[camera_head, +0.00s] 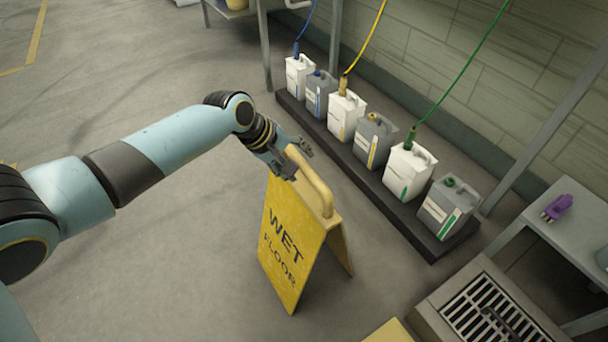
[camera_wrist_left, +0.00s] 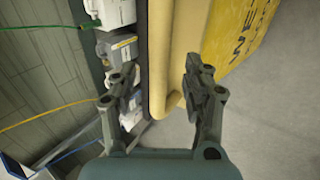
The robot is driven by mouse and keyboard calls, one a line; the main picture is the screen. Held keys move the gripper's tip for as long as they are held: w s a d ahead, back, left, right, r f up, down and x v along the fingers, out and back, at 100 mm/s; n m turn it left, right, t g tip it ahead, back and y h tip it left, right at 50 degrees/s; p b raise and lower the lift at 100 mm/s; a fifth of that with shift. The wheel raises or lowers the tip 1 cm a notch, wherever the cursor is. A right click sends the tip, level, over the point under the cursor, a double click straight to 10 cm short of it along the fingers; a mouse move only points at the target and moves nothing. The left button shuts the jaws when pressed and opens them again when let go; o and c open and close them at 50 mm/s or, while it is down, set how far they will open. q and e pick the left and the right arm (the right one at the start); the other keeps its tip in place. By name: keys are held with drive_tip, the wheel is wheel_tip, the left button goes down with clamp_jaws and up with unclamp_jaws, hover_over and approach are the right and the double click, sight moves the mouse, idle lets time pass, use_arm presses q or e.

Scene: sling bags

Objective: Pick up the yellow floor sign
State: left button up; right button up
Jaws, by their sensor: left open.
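The yellow floor sign (camera_head: 289,239) stands upright and unfolded on the floor, with "WET FLOOR" on its face. Its top handle (camera_head: 317,187) is a tan-yellow bar. My left gripper (camera_head: 293,160) is open at the far end of the handle. In the left wrist view the handle (camera_wrist_left: 160,55) runs down between the two spread fingers of the gripper (camera_wrist_left: 160,88), nearer the left finger in the picture. The sign's lettered panel (camera_wrist_left: 243,35) shows at upper right there. I cannot tell whether a finger touches the handle. My right gripper is not in view.
Several white and grey jugs (camera_head: 373,140) stand in a row on a dark low platform (camera_head: 405,212) right of the sign. A floor drain grate (camera_head: 497,310) lies at lower right. A grey table (camera_head: 576,226) holds a purple object (camera_head: 557,207). The floor left of the sign is clear.

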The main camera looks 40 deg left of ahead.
sight(300, 163)
use_arm(q)
drive_tip(key=b+x, duration=0.1)
drive_tip(key=x, duration=0.2)
drive_tip(key=shift+w+f, duration=0.25)
drive_tip(key=shift+f, duration=0.05)
drive_tip(key=shift+r, duration=0.1)
drive_tip(key=shift+c, duration=0.3)
clamp_jaws()
